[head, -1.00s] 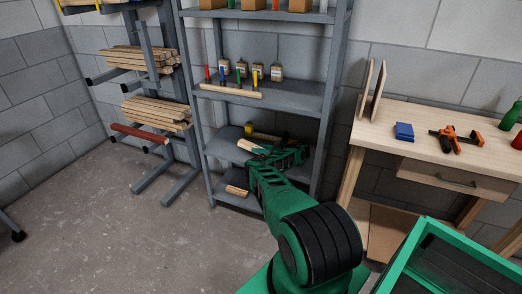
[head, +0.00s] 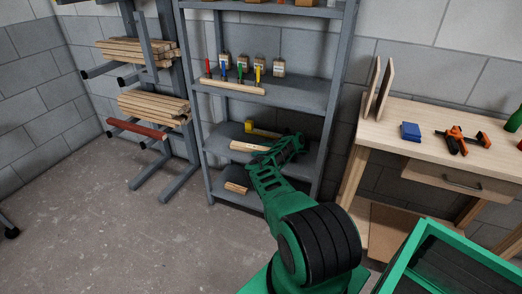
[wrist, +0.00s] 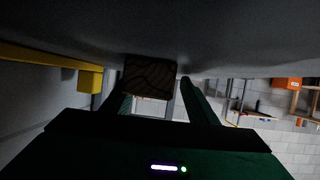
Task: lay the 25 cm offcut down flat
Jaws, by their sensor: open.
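The pale wooden offcut (head: 247,147) lies lengthwise along the second-lowest shelf (head: 222,140) of the grey rack. Its right end is by my gripper (head: 274,149), which reaches in from the right. The wrist view shows the offcut's dark end grain (wrist: 150,78) close up, against a grey surface that looks like the shelf. My gripper (wrist: 156,92) is open, with one finger on each side of that end. Whether the fingers touch the wood is too dark to tell.
A yellow tool (head: 262,130) lies behind the offcut; a yellow object also shows in the wrist view (wrist: 90,80). Another wooden piece (head: 236,187) is on the bottom shelf. A workbench (head: 400,118) stands at right.

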